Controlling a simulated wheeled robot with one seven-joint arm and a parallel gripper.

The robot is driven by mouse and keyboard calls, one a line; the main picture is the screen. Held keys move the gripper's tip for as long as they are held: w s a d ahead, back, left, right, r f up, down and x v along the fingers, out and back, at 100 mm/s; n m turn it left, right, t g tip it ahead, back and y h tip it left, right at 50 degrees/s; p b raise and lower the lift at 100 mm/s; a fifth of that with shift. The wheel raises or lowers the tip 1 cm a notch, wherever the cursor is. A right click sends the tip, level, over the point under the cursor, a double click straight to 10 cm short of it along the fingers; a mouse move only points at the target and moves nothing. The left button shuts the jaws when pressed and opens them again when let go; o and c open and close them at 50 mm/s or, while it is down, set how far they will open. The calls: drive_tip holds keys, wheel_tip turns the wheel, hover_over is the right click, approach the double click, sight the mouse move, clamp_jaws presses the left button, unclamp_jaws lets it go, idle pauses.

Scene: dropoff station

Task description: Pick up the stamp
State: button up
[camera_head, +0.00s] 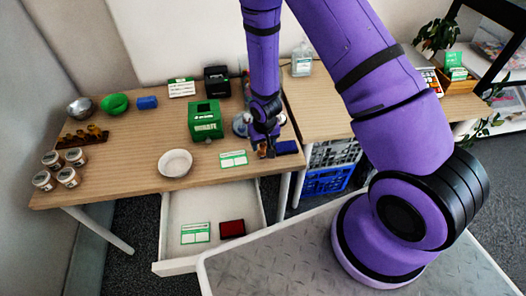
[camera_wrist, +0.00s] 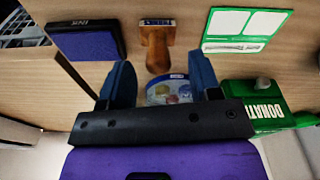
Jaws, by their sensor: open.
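The stamp (camera_wrist: 158,46) has a brown wooden handle and lies on the wooden table, in the upper middle of the wrist view. My gripper (camera_wrist: 160,64) is open, with its two blue fingers apart. The stamp's handle end lies in line with the gap between the fingertips, and nothing is held. In the head view my gripper (camera_head: 268,146) is low over the table's front edge and mostly hides the stamp. A blue ink pad (camera_wrist: 86,40) lies left of the stamp in the wrist view, and a green-and-white card (camera_wrist: 243,28) lies right of it.
A green donation box (camera_head: 205,122) stands behind and left of my gripper. A white bowl (camera_head: 175,163) stands near the front edge. Below, an open drawer (camera_head: 178,207) holds a card (camera_head: 195,233) and a red pad (camera_head: 232,228). A round container (camera_wrist: 160,91) shows between my fingers.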

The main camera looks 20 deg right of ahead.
sight(263, 144)
drive_tip(key=shift+w+d+f, duration=0.1)
drive_tip(key=shift+w+f, duration=0.1)
drive_tip(key=shift+f, duration=1.45)
drive_tip(key=shift+c, duration=0.4)
drive_tip(key=c, duration=0.9)
drive_tip(key=shift+c, duration=0.2)
drive_tip(key=shift+r, duration=0.1)
